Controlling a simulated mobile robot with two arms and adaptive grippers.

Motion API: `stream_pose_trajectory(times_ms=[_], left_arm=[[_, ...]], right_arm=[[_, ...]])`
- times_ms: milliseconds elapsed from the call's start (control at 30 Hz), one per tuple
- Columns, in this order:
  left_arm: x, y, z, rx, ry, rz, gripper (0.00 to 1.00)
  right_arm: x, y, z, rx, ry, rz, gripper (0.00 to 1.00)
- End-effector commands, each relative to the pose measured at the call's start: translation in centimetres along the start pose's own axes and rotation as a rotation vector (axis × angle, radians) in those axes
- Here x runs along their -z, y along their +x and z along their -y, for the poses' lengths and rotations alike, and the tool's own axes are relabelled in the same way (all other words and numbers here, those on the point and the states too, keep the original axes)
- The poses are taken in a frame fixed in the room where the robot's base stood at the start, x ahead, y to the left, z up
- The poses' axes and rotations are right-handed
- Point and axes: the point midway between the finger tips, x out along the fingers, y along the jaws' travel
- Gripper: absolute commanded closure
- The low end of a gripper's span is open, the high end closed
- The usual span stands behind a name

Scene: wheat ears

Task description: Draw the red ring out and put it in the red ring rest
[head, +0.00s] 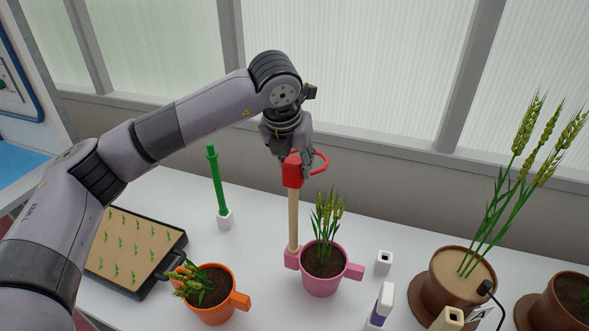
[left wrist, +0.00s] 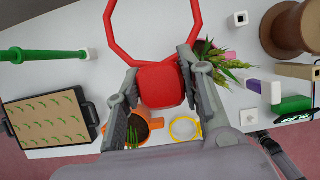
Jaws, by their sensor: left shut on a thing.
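The red ring has a red block (head: 292,175) and a thin red loop that points right. A pale wooden stick (head: 293,220) runs down from the block, its lower end at the side socket of the pink pot (head: 322,284); I cannot tell how deep it sits. My left gripper (head: 300,160) is shut on the red block from above. In the left wrist view the block (left wrist: 160,86) is between the fingers, with the loop (left wrist: 153,58) beyond. No rest marked red is clear; an empty white socket (head: 384,258) stands right of the pink pot.
A green stick (head: 217,180) stands in a white base behind left. An orange pot (head: 214,312), a seedling tray (head: 150,284) and brown pots (head: 440,285) flank the pink pot. A white and purple piece (head: 382,302) stands in front.

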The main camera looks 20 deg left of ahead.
Motion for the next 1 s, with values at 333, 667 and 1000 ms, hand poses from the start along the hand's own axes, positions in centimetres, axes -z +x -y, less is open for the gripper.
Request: stream_pose_trajectory(times_ms=[333, 667, 1000], left_arm=[[-0.2, -0.4, 0.0, 0.001, 0.0, 0.002, 0.93], [-2.1, -4.8, 0.1, 0.002, -0.001, 0.007, 0.93], [-5.6, -13.5, 0.2, 0.001, 0.0, 0.005, 0.93]], right_arm=[[0.0, 0.2, 0.0, 0.0, 0.0, 0.0, 0.31], [-0.1, 1.7, 0.0, 0.0, 0.0, 0.0, 0.31], [-0.2, 3.3, 0.2, 0.001, 0.001, -0.001, 0.31]])
